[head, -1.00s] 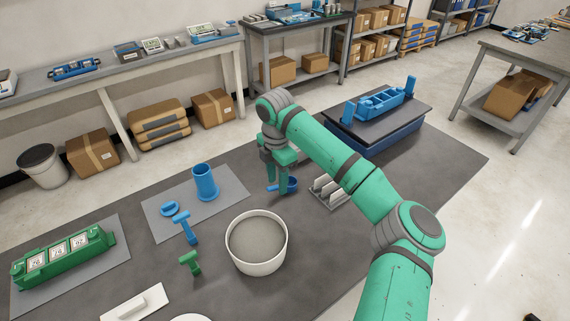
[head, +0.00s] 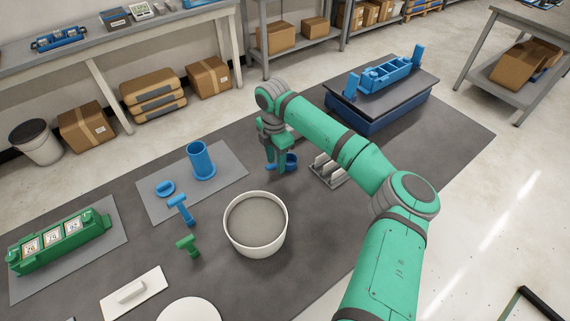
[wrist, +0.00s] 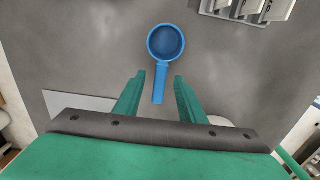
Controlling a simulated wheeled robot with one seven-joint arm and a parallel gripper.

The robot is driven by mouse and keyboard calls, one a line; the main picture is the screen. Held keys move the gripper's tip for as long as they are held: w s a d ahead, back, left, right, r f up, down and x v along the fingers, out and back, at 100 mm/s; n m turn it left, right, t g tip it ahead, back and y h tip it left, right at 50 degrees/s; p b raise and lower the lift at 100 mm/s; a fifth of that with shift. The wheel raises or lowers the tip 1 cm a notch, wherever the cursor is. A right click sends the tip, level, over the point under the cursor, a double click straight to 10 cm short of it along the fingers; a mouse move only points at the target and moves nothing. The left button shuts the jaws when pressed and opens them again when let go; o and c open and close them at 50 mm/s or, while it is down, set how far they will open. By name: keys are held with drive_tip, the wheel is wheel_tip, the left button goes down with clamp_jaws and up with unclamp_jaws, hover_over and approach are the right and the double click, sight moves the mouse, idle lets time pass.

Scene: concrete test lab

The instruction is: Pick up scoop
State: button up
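The blue scoop (wrist: 165,44) lies on the dark grey table, its round cup away from my gripper and its handle pointing back toward it in the wrist view. In the head view the scoop (head: 291,160) shows partly behind my gripper (head: 276,165). In the wrist view my gripper (wrist: 157,82) is open, with the handle's end between its two green fingers and a gap on each side. The fingers point down at the table; how far above the handle they are I cannot tell.
A white round tub (head: 256,251) of grey material stands in front of my gripper. A grey slotted rack (head: 327,170) is close on the right. A blue cup (head: 201,160) stands on a grey mat at left. A blue-based platform (head: 380,119) is at the back right.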

drive_tip(key=shift+w+f, duration=0.1)
drive_tip(key=shift+f, duration=1.45)
drive_tip(key=shift+d, duration=0.1)
clamp_jaws()
drive_tip(key=shift+r, duration=0.15)
